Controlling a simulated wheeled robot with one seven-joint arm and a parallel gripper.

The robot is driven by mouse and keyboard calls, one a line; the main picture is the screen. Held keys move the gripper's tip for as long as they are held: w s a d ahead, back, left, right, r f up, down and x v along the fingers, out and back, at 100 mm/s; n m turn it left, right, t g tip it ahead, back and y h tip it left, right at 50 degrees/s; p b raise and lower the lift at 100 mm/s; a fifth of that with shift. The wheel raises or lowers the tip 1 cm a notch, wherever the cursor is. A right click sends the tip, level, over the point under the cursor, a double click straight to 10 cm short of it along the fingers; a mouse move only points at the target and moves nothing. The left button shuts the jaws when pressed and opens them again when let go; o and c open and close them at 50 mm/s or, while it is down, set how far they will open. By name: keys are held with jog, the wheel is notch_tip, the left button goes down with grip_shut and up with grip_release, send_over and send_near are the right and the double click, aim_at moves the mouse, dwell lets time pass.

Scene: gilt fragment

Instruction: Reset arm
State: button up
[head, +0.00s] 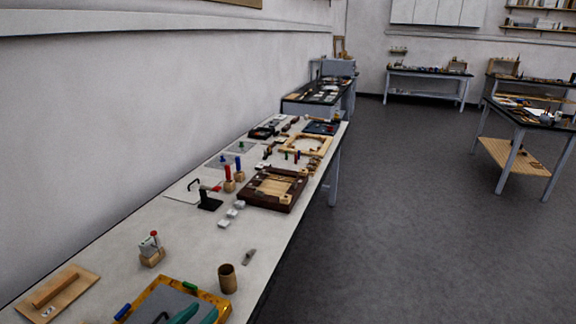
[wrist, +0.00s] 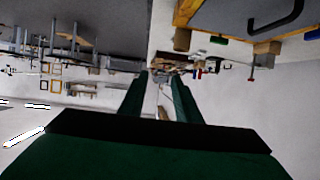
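My gripper (head: 201,309) shows as two green fingers at the bottom edge of the head view, in front of the yellow-framed tray. In the wrist view my gripper (wrist: 159,75) has its two green fingers apart, with nothing held between them. The rest of my arm is out of the head view. The wrist view is tilted and shows the room upside down.
A long white workbench (head: 189,240) runs along the left wall. Near me are a yellow-framed tray (head: 214,301), a wooden cup (head: 227,279) and a wooden float (head: 57,289). A dark wooden frame (head: 271,203) lies farther back.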

jog(key=s+d+f+n+y, duration=0.25)
jog(key=d+f, duration=0.25)
jog(key=f, duration=0.5)
jog(key=s+d+f+n+y, duration=0.2)
jog(key=s+d+f+n, duration=0.3)
jog(key=f, duration=0.5)
jog(key=s+d+m+t, duration=0.1)
jog(key=s+d, duration=0.3)
jog(key=s, duration=0.6)
jog(key=s+d+m+t, duration=0.1)
jog(key=s+d+m, duration=0.2)
jog(key=s, duration=0.8)
jog(key=shift+s+d+r, duration=0.15)
jog(key=shift+d+r, duration=0.3)
jog(key=shift+d, duration=0.5)
jog(key=shift+h, duration=0.25)
